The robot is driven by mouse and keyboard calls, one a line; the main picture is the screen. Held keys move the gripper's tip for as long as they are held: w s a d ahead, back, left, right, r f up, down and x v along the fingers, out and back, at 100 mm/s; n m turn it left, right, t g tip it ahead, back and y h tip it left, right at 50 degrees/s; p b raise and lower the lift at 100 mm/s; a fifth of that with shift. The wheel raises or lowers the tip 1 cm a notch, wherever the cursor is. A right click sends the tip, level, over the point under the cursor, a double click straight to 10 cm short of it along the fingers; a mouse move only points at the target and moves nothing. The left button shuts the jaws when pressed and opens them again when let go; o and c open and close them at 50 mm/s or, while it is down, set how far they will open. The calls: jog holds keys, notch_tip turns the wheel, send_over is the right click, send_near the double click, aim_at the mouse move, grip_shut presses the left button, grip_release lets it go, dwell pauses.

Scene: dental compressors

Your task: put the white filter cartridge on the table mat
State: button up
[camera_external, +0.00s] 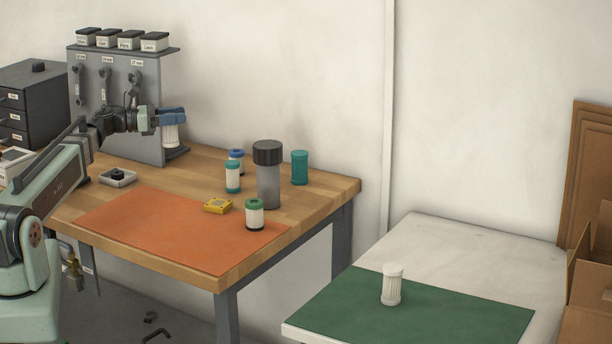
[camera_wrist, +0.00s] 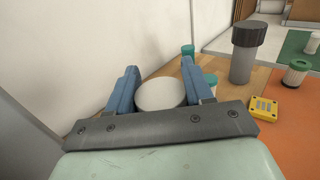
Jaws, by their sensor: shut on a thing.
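My gripper (camera_external: 173,117) has blue fingers and is shut on a white filter cartridge (camera_external: 171,137), held upright at the right end of the grey tool stand. In the wrist view the cartridge's round white top (camera_wrist: 160,95) sits between the two fingers; its lower part is hidden there. The cartridge looks raised above the wooden table, beyond the orange mat (camera_external: 165,230). Another white ribbed cartridge (camera_external: 392,285) stands upright on a green mat (camera_external: 455,310) on the pale table at the right.
A tall grey canister with a dark cap (camera_external: 268,180), a teal cylinder (camera_external: 300,168), teal and blue-topped cartridges (camera_external: 232,177) and a green-topped cartridge (camera_external: 255,215) stand on the wooden table. A yellow block (camera_external: 217,206) lies at the orange mat's edge. Most of the orange mat is clear.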

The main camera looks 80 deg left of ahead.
notch_tip(320, 180, up, 10)
jog(key=r, duration=0.1)
jog(key=w+d+m+g+h, duration=0.1)
jog(key=w+d+m+h, duration=0.4)
jog(key=w, duration=0.6)
jog(key=w+d+g+h, duration=0.1)
jog(key=w+d+h, duration=0.2)
jog(key=w+d, duration=0.6)
jog(key=w+d+m+g+h, duration=0.5)
jog(key=w+d+h, duration=0.1)
jog(key=w+d, duration=1.2)
jog(key=w+d+m+g+h, duration=0.1)
jog(key=w+d+m+g, duration=0.25)
jog(key=d, duration=1.05)
jog(key=w+d+m+g+h, duration=0.1)
jog(key=w+d+m+g, duration=0.2)
jog(key=d, duration=1.2)
jog(key=w+d+m+g+h, duration=0.1)
jog(key=w+d+g+h, duration=0.3)
jog(key=d, duration=1)
jog(key=shift+s+a+f+g+y, duration=0.15)
jog(key=shift+f+y, duration=0.25)
jog(key=shift+f, duration=4.15)
jog(key=shift+s+d+f+y, duration=0.15)
jog(key=shift+f+y, duration=0.25)
jog(key=shift+f, duration=4.1)
jog(key=shift+s+a+f+g+y, duration=0.1)
jog(key=shift+s+f+y, duration=0.25)
jog(key=shift+f, duration=4.2)
jog(key=shift+w+f, duration=0.1)
